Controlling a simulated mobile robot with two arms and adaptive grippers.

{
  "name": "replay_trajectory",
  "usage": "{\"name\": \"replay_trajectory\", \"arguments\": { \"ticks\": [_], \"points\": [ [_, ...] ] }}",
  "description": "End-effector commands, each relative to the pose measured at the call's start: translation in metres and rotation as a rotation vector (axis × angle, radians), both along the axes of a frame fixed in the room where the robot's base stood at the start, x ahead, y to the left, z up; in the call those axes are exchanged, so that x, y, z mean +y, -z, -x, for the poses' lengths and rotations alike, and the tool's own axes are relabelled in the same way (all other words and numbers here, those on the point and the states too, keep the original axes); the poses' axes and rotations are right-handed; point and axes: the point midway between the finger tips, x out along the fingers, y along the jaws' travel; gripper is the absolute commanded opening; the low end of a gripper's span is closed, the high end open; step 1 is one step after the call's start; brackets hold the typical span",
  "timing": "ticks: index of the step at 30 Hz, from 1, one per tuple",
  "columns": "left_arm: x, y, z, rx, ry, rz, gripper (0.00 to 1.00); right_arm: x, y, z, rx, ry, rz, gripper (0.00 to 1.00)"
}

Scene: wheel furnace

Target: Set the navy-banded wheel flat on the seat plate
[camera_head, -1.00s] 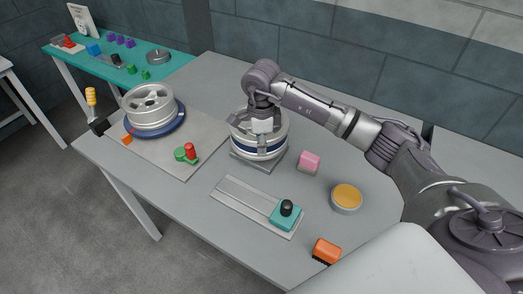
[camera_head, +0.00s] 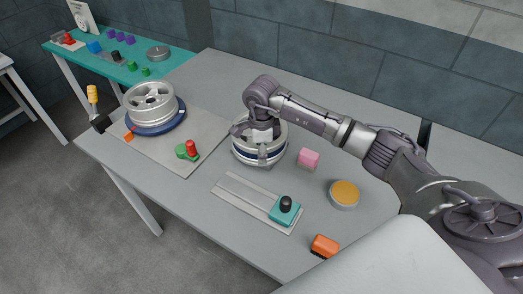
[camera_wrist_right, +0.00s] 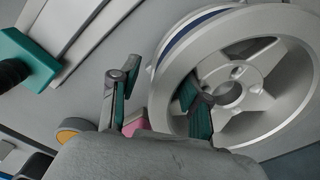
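The navy-banded wheel (camera_head: 245,153) is a silver spoked wheel at the middle of the table, its open face up. My right gripper (camera_head: 262,140) is over it. In the right wrist view the wheel (camera_wrist_right: 270,95) fills the right side, with its navy band (camera_wrist_right: 195,33) along the outer wall. The right gripper (camera_wrist_right: 160,102) has its fingers spread: one stands outside the rim, the other over the spokes near the hub. I see no contact with the rim. The grey seat plate is mostly hidden under the wheel; I cannot tell if the wheel lies fully flat. My left gripper is not in view.
Near the wheel are a pink block (camera_head: 308,158), a tin with orange top (camera_head: 344,194), a teal slider on a rail (camera_head: 284,211) and an orange brush (camera_head: 324,246). Another wheel (camera_head: 151,103) sits on a blue disc at left, with a red-green piece (camera_head: 189,151).

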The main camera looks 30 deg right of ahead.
Motion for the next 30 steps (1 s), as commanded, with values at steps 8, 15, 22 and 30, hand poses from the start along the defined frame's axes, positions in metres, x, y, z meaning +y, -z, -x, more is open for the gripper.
{"name": "replay_trajectory", "arguments": {
  "ticks": [8,15,22,30],
  "points": [
    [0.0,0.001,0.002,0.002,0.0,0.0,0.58,0.0,-0.008,-0.002,-0.007,0.0,0.0,0.48],
    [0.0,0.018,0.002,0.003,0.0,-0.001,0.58,0.0,-0.053,-0.001,-0.011,-0.001,0.0,0.48],
    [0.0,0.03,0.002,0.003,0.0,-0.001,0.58,0.0,-0.099,0.001,-0.007,0.0,0.001,0.48],
    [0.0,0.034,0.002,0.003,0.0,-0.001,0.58,0.001,-0.122,0.002,-0.001,0.001,-0.001,0.48]
  ]
}}
